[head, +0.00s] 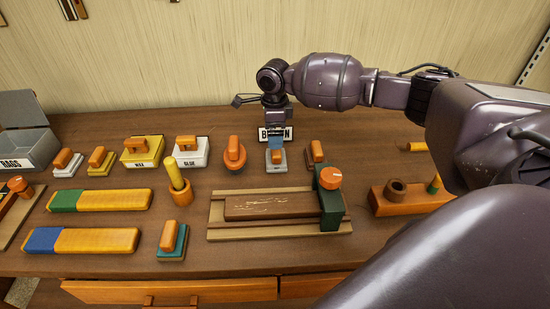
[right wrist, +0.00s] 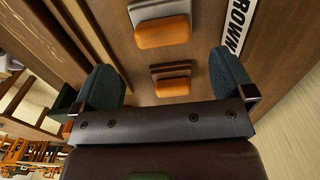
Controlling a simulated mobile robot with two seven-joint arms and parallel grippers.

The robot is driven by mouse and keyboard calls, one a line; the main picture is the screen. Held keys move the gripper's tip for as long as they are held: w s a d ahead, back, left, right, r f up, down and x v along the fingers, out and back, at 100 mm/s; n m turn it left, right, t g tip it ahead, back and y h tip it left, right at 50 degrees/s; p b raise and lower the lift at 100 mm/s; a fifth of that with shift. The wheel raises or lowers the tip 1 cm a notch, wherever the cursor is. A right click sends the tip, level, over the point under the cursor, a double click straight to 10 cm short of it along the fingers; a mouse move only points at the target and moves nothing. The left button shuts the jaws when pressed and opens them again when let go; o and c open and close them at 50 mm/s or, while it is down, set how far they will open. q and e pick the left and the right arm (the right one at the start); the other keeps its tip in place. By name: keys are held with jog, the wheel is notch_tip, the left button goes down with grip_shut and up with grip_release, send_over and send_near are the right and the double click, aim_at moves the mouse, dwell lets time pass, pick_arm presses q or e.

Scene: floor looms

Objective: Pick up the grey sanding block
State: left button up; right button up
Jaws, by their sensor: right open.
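The grey sanding block (head: 276,167), a grey base with an orange handle, sits on the bench behind the wooden tray. In the right wrist view the grey sanding block (right wrist: 160,10) is at the top, beyond the fingers. My right gripper (head: 273,131) hangs above the bench near that block and partly covers it and the label behind. In the right wrist view my right gripper (right wrist: 168,70) is open and empty, its two fingers apart. A brown-based block with an orange handle (right wrist: 172,78) shows between the fingers in that picture. My left gripper is not in view.
The brown-based block (head: 316,153) stands just right of the grey one, an orange round-handled tool (head: 235,153) just left. The wooden tray (head: 225,235) with a green clamp lies in front. Wax and glue boxes stand further left. The wall is behind.

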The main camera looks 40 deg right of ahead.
aim_at(276, 153)
notch_tip(276, 153, down, 4)
jog(key=shift+b, duration=0.35)
jog(key=shift+d+f, duration=0.1)
jog(key=shift+f, duration=0.45)
jog(key=f+b, duration=0.1)
jog(key=f, duration=0.3)
jog(key=shift+d+f+b, duration=0.2)
jog(key=shift+b, duration=0.1)
jog(key=shift+r, duration=0.1)
jog(key=shift+c, duration=0.5)
